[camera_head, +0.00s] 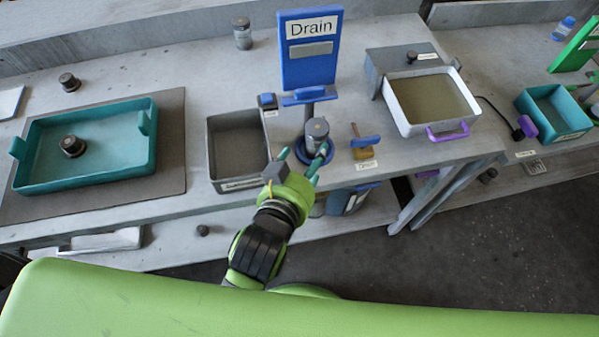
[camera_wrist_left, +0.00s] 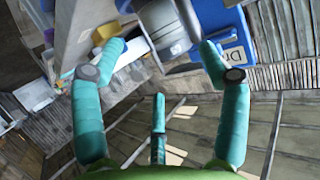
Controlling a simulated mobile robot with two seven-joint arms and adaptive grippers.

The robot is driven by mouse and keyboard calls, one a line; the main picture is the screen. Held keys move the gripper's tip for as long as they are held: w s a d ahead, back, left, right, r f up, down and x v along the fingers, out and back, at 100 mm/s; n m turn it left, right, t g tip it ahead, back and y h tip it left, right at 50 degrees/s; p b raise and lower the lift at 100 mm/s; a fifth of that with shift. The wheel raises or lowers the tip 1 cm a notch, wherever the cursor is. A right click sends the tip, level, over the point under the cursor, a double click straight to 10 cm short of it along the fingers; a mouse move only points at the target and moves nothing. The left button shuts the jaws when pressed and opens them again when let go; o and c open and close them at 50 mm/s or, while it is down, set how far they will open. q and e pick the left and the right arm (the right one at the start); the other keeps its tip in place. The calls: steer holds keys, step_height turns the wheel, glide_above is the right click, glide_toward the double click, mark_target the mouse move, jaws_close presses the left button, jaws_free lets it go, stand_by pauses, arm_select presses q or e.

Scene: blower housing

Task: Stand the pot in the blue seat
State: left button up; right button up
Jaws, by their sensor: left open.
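The pot (camera_head: 317,132) is a grey cylinder with a darker lid. It stands about upright at the blue seat (camera_head: 301,154), a blue ring below the Drain board; whether it is fully down is partly hidden by my fingers. My left gripper (camera_head: 303,162) reaches in from the front, with its teal fingers open on either side of the pot's lower part. In the left wrist view, the pot (camera_wrist_left: 164,27) lies between and just beyond the spread fingertips; I see no clear grip. My right gripper is not in view.
The blue Drain board (camera_head: 310,62) rises behind the seat. A teal tray (camera_head: 40,185) holds another dark pot (camera_head: 72,146). A white basin (camera_head: 400,118) stands farther right.

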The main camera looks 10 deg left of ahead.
arm_select(q)
steer(key=shift+v, duration=2.25)
steer(key=shift+w, duration=0.1)
